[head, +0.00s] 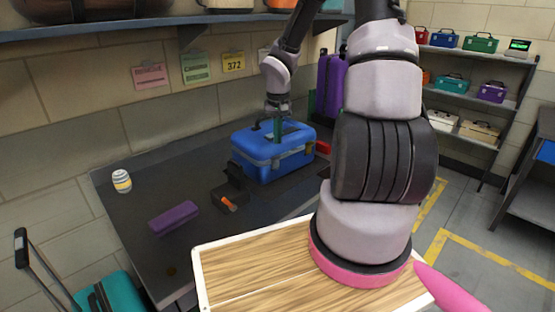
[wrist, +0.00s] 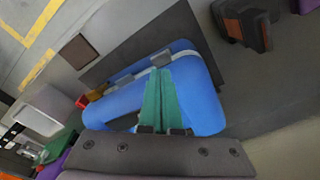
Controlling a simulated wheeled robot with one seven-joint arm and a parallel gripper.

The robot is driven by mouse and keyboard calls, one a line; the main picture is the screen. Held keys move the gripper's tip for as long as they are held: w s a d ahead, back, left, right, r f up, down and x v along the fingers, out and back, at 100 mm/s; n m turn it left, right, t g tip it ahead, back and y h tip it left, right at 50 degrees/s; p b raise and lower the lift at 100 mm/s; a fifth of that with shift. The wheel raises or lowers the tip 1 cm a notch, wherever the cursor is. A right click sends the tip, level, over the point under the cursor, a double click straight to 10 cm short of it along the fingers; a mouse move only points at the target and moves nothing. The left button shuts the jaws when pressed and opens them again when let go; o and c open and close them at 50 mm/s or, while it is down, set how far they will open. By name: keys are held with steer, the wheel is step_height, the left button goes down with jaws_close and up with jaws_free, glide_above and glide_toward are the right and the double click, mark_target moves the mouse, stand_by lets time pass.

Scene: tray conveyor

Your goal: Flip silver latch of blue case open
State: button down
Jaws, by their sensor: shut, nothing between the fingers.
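The blue case (head: 262,149) stands closed on the dark table, with its handle on top and silver latches on its front side. One silver latch (head: 275,163) shows left of the middle of the front, and another silver latch (head: 308,147) is near the right end. My gripper (head: 277,137) points down over the case lid with its green fingers together and empty. In the wrist view the blue case (wrist: 205,105) lies under the shut gripper (wrist: 158,72). The fingertips are close to a grey latch (wrist: 160,58) at the case edge; I cannot tell whether they touch it.
A red item (head: 322,147) and a tall purple case (head: 325,85) are behind the blue case. A shelf (head: 30,35) overhangs the back.

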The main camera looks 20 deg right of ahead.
steer(key=shift+w+d+f, duration=0.1)
steer(key=shift+w+f, duration=0.05)
steer(key=shift+f, duration=1.25)
steer(key=shift+w+f, duration=0.1)
steer(key=shift+f, duration=1.25)
steer(key=shift+f, duration=0.25)
step_height(320, 180, down, 2)
steer(key=s, duration=0.2)
glide_toward(277, 158)
steer(key=shift+g, duration=0.3)
steer(key=s, duration=0.4)
steer(key=shift+s+d+r, duration=0.1)
steer(key=shift+s+d, duration=0.05)
